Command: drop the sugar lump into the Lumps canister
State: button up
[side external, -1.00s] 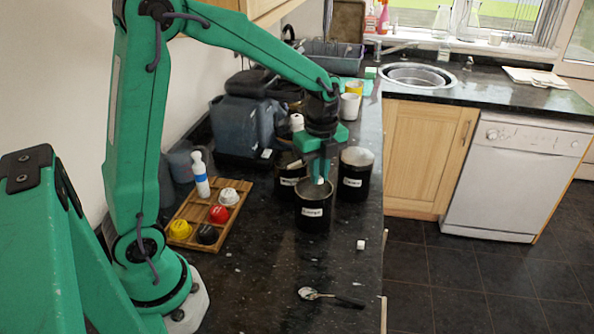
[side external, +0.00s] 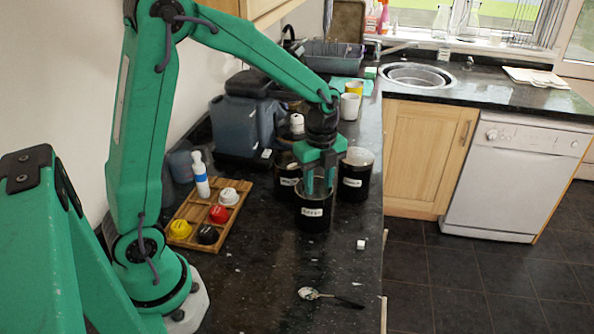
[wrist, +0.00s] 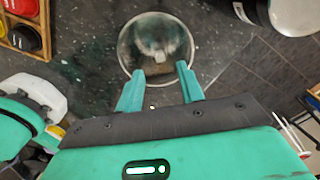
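The front black canister (side external: 312,217) stands upright on the dark counter; its white label is too small to read surely. Its round mouth shows in the wrist view (wrist: 122,50). My gripper (side external: 319,186) points down at this canister, fingertips at or just inside the mouth. In the wrist view its two fingers (wrist: 160,75) are apart with nothing between the tips. A small pale lump (wrist: 158,57), likely the sugar lump, shows inside the canister beyond the fingers. Another white cube (side external: 361,244) lies on the counter near its right edge.
Two more labelled black canisters stand behind, one at right (side external: 355,178) and one partly hidden at left (side external: 285,178). A wooden tray (side external: 186,211) with coloured capsules and a white bottle lies left. A spoon (side external: 311,293) lies in front. The counter's edge is close on the right.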

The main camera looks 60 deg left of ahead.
notch_tip(320, 180, up, 8)
dwell(0.8)
dwell(0.3)
jog(key=s+d+r+n+t, duration=0.1)
jog(key=s+r+n+t, duration=0.1)
jog(key=s+n, duration=0.6)
jog(key=s+d+r+n+t, duration=0.2)
jog(key=s+r+n+t, duration=0.1)
jog(key=s+n, duration=0.6)
jog(key=shift+s+n+t, duration=0.2)
jog(key=shift+n+t, duration=0.1)
jog(key=shift+n, duration=0.7)
